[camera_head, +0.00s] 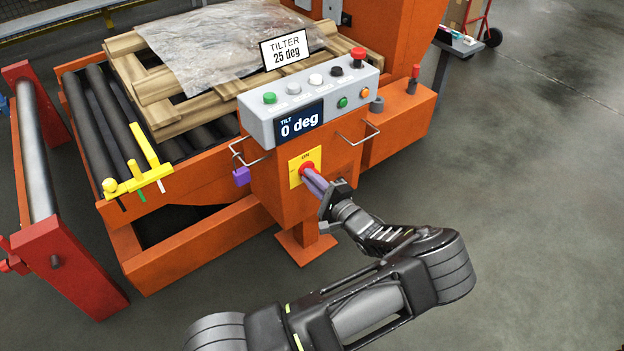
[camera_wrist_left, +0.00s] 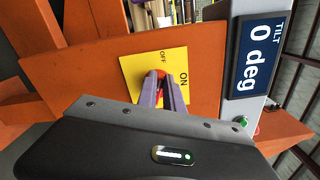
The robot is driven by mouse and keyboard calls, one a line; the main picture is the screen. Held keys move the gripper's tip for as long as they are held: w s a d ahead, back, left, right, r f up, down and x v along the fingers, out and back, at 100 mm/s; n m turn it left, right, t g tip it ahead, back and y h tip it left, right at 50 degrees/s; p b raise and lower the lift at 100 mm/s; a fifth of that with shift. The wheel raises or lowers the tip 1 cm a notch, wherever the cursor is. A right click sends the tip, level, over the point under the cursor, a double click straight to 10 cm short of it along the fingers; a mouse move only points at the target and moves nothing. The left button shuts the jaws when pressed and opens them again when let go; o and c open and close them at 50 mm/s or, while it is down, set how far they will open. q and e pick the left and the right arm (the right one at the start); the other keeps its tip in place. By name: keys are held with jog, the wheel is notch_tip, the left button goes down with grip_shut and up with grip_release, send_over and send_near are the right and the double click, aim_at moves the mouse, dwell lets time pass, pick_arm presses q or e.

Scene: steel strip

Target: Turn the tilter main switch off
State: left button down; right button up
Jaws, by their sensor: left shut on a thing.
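The tilter main switch is a red knob (camera_head: 307,167) on a yellow plate (camera_head: 294,179), on the orange front of the control pedestal. In the left wrist view the yellow plate (camera_wrist_left: 133,71) shows ON and OFF marks, with a little of the red knob (camera_wrist_left: 161,73) between the fingers. My left gripper (camera_head: 312,177) is shut on the knob with its purple fingers, which also show in the left wrist view (camera_wrist_left: 162,88). The fingers hide most of the knob, so I cannot tell which mark it points to. My right gripper is not in view.
Above the switch is a grey control box (camera_head: 258,125) with several buttons and a display (camera_head: 299,123) reading 0 deg. Wire handles (camera_head: 357,136) stick out on both sides. A sign (camera_head: 285,50) reads TILTER 25 deg. Clear floor (camera_head: 520,200) lies to the right.

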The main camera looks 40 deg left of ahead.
pick_arm(q)
jog(key=shift+s+f+n+b, duration=0.1)
jog(key=shift+f+n+b, duration=0.2)
jog(key=shift+n, duration=0.85)
jog(key=shift+f+n+b, duration=0.15)
jog(key=shift+n+b, duration=0.15)
jog(key=shift+n, duration=0.85)
jog(key=c, duration=1.5)
grip_release()
jog(key=shift+d, duration=0.1)
jog(key=v, duration=0.7)
jog(key=shift+s+d+p, duration=0.15)
jog(key=shift+d+p, duration=0.15)
